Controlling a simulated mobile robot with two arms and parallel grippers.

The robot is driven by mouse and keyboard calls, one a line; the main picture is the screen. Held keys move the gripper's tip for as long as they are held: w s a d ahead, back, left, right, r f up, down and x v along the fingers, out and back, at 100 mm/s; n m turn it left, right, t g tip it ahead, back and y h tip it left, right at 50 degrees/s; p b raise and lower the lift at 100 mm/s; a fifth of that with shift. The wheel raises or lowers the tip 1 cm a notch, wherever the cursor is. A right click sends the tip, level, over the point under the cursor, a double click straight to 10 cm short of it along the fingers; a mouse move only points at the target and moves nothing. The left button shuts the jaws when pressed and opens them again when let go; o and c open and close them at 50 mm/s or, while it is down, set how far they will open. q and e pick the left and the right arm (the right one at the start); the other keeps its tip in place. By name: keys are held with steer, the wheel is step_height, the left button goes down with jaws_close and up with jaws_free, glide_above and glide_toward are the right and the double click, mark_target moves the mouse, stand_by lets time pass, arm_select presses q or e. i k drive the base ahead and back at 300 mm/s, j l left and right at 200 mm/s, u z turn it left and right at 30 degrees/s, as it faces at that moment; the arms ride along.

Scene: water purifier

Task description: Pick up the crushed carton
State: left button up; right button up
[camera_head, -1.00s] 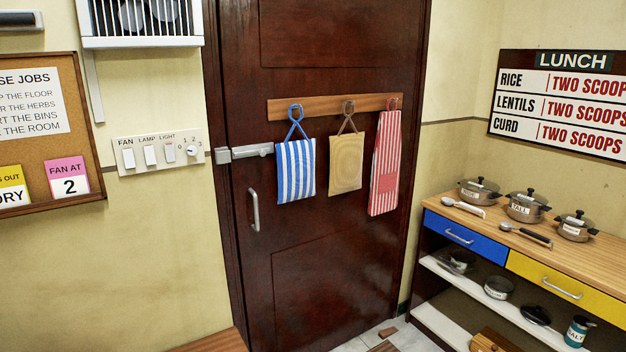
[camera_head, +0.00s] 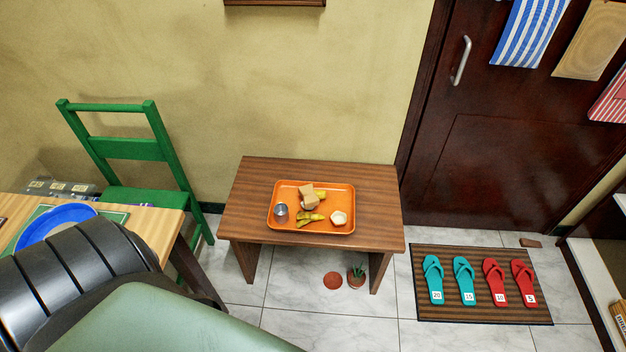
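A small tan, box-like object (camera_head: 308,197) lies on an orange tray (camera_head: 348,190) in the head view. It looks creased and may be the crushed carton, but it is too small to be sure. Yellow pieces like peels (camera_head: 311,219) lie beside it, with a grey metal cup (camera_head: 281,210) at the tray's left and a small white bowl-like item (camera_head: 339,217) at its right. The tray rests on a low brown wooden table (camera_head: 249,190). Neither of my grippers is in view.
A green chair (camera_head: 128,149) and a table with a blue plate (camera_head: 59,221) stand at the left. A small potted plant (camera_head: 357,274) is on the floor under the low table. Numbered slippers (camera_head: 464,281) lie on a striped mat (camera_head: 482,313) before the dark door (camera_head: 500,150).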

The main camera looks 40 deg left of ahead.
mark_target(307, 194)
steer(key=j+u, duration=0.1)
steer(key=u, duration=0.25)
steer(key=j+u, duration=0.1)
steer(key=u, duration=0.25)
steer(key=k+j+u, duration=0.1)
steer(key=u, duration=0.25)
